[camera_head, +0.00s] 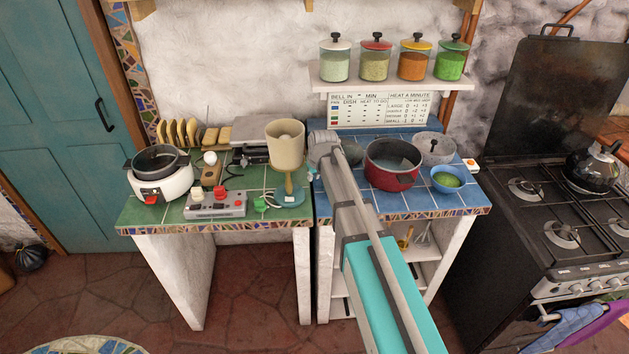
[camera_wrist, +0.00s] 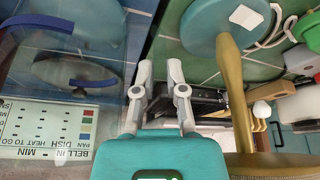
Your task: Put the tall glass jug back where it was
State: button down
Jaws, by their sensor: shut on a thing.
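A large clear glass shape, which I take as the tall glass jug (camera_wrist: 62,48), fills the left of the wrist view. Dark blue bands show on or through it, and the blue tiles and the printed card show around it. My gripper (camera_wrist: 160,70) is beside it, its two pale fingers a little apart. The grip point on the clear glass is hard to make out. In the head view my gripper (camera_head: 313,172) is small, near the seam of the green and blue counters. The jug cannot be made out there, with my arm in front.
Left of my gripper stands a cream vessel (camera_head: 285,143) above a teal base (camera_head: 289,198). A red pot (camera_head: 392,163), a grey pot (camera_head: 433,149) and a blue bowl (camera_head: 447,179) stand right. A shelf (camera_head: 392,87) with jars hangs above. The blue counter's front strip (camera_head: 410,203) is clear.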

jog(key=shift+f, duration=0.25)
jog(key=c, duration=0.7)
grip_release()
jog(key=shift+r, duration=0.25)
jog(key=p+v, duration=1.1)
jog(key=v, duration=0.1)
jog(key=shift+s+d+f, duration=0.1)
jog(key=shift+d, duration=0.05)
dwell(0.6)
jog(key=s+d+m+g, duration=0.2)
jog(key=s+d, duration=0.2)
jog(key=s, duration=0.7)
jog(key=s+d+f+m+g+h, duration=0.1)
jog(key=s+d, duration=0.4)
jog(key=s, duration=0.7)
jog(key=shift+m+g, duration=0.5)
jog(key=shift+m, duration=0.1)
jog(key=shift+f, duration=0.1)
